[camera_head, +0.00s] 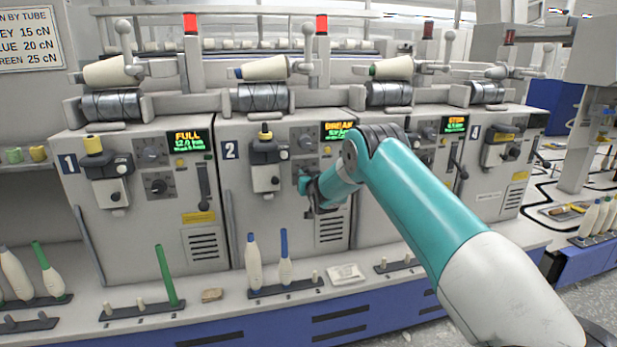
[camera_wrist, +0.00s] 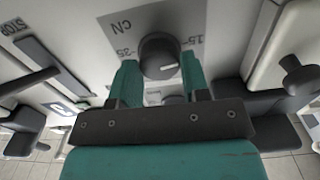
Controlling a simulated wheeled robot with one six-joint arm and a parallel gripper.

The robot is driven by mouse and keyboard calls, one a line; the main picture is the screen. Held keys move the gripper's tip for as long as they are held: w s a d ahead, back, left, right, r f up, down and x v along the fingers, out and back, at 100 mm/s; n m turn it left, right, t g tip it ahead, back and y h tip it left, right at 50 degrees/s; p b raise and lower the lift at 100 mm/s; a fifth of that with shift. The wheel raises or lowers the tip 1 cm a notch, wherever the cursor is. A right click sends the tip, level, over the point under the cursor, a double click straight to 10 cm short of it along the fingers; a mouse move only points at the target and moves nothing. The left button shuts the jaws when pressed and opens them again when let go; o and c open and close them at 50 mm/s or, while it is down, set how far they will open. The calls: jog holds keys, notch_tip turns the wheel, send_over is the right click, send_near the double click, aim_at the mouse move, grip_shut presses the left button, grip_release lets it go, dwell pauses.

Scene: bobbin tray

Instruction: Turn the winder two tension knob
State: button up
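Winder two (camera_head: 275,219) carries the number plate 2 and a display reading BREAK. The tension knob (camera_wrist: 159,55) is a round black knob with a white pointer mark, on a grey scale plate (camera_wrist: 120,28) marked cN, 15 and 35. My gripper (camera_wrist: 160,66) is open, with one teal finger on each side of the knob and a gap showing beside it; whether either finger touches it, I cannot tell. In the head view my gripper (camera_head: 312,194) is at winder two's front panel and hides the knob there.
Winder one (camera_head: 140,215) stands to the left, and more winders to the right. Winder two's black-and-white yarn unit (camera_head: 265,165) sits just left of my gripper. Bobbins (camera_head: 254,262) stand on the shelf below. A tension chart (camera_head: 30,40) hangs at upper left.

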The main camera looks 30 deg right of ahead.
jog(key=c, duration=0.3)
jog(key=m+b, duration=0.7)
jog(key=m, duration=0.2)
jog(key=shift+f+m, duration=0.1)
jog(key=shift+m, duration=0.3)
dwell(0.3)
jog(key=o, duration=0.9)
